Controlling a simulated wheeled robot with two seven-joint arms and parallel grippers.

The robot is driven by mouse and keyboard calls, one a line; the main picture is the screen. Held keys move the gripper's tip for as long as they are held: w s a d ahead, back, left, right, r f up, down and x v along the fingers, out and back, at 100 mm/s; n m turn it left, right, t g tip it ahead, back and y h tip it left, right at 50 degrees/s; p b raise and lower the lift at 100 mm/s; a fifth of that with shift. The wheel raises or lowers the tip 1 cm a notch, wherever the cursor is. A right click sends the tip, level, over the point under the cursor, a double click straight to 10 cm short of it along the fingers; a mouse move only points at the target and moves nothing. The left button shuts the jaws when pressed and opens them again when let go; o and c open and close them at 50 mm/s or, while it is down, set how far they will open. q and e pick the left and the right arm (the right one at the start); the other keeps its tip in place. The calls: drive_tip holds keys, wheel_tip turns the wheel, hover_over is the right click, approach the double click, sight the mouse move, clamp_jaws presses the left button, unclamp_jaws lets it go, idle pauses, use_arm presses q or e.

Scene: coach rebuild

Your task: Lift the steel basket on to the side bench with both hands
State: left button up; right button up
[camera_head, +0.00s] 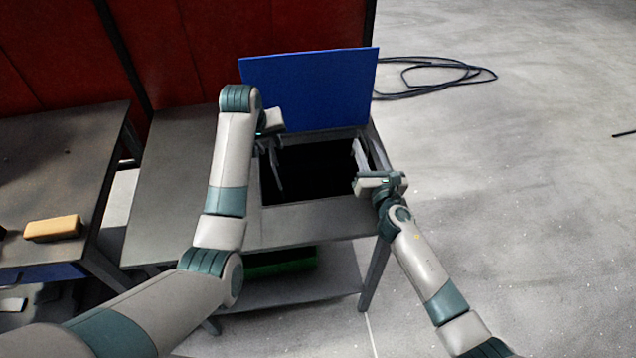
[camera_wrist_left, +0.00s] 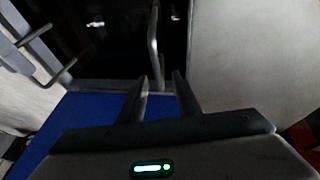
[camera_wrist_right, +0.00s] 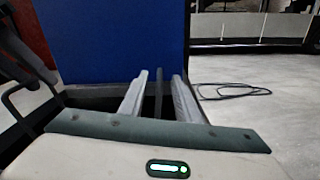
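The steel basket is hard to make out in the dark open well. A thin handle bar (camera_wrist_left: 154,40) shows in the left wrist view, and another handle (camera_wrist_right: 28,95) shows at the left in the right wrist view. My left gripper (camera_head: 277,168) is at the well's left side; in its wrist view (camera_wrist_left: 160,77) its fingers stand apart, with the bar between or just beyond them. My right gripper (camera_head: 362,165) is at the right rim; its fingers (camera_wrist_right: 160,74) are apart with a thin dark bar between them. Contact is unclear. The grey side surface (camera_head: 165,200) is left of the well.
A raised blue lid (camera_head: 315,85) stands behind the well. A separate dark bench (camera_head: 70,165) at far left carries a yellow-orange block (camera_head: 53,228). A green object (camera_head: 282,263) is on the lower shelf. A black cable (camera_head: 440,75) lies on the floor behind.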

use_arm(q)
drive_tip(key=shift+w+f, duration=0.25)
drive_tip(key=shift+f, duration=0.3)
use_arm(e)
drive_tip(key=shift+w+a, duration=0.15)
drive_tip(key=shift+w, duration=0.4)
use_arm(q)
drive_tip(key=shift+c, duration=0.4)
use_arm(e)
drive_tip(key=shift+c, duration=0.3)
use_arm(q)
clamp_jaws()
use_arm(e)
clamp_jaws()
use_arm(q)
drive_tip(key=shift+r, duration=0.25)
use_arm(e)
drive_tip(key=shift+r, duration=0.25)
